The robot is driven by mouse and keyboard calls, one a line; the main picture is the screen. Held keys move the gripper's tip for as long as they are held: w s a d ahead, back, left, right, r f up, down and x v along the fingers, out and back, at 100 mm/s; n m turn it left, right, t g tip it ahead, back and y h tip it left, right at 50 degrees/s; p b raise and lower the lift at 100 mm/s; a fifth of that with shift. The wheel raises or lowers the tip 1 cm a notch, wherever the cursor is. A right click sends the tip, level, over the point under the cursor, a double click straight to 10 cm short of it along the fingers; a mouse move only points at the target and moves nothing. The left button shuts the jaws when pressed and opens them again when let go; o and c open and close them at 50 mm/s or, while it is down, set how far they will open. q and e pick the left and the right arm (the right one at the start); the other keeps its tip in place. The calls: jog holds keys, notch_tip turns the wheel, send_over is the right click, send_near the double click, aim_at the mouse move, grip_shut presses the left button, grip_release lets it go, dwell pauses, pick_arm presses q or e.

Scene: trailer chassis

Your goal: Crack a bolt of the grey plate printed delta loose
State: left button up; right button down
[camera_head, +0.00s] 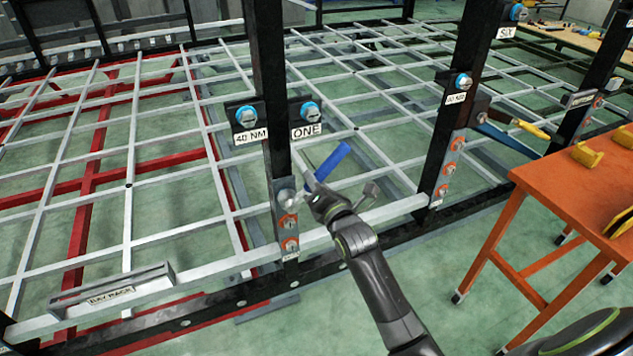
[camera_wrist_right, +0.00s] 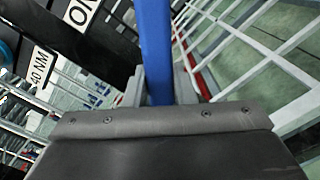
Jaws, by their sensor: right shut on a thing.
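My right gripper (camera_head: 318,192) is shut on a tool with a blue handle (camera_head: 333,161), in front of the near black post. In the right wrist view the blue handle (camera_wrist_right: 155,50) runs upward between the two fingers. A grey plate (camera_head: 277,238) is on this post, just left of the gripper. Two orange-ringed bolts (camera_head: 290,244) show on its lower part. A round silver piece (camera_head: 286,197) covers its top; I cannot tell whether it is the tool's head on a bolt. No delta print is readable. My left gripper is not in view.
More grey plates with bolts are on the middle post (camera_head: 449,168) and far right post. Blue round fittings sit above labels "40 NM" (camera_head: 251,137) and "ONE" (camera_head: 306,131). A bay rack (camera_head: 110,290) is at lower left. An orange table (camera_head: 560,190) stands right.

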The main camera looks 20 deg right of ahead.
jog(key=shift+d, duration=0.1)
jog(key=shift+s+f+m, duration=0.1)
jog(key=shift+m, duration=0.2)
jog(key=shift+s+d+p, duration=0.15)
jog(key=shift+s+p, duration=0.65)
jog(key=shift+s, duration=2.1)
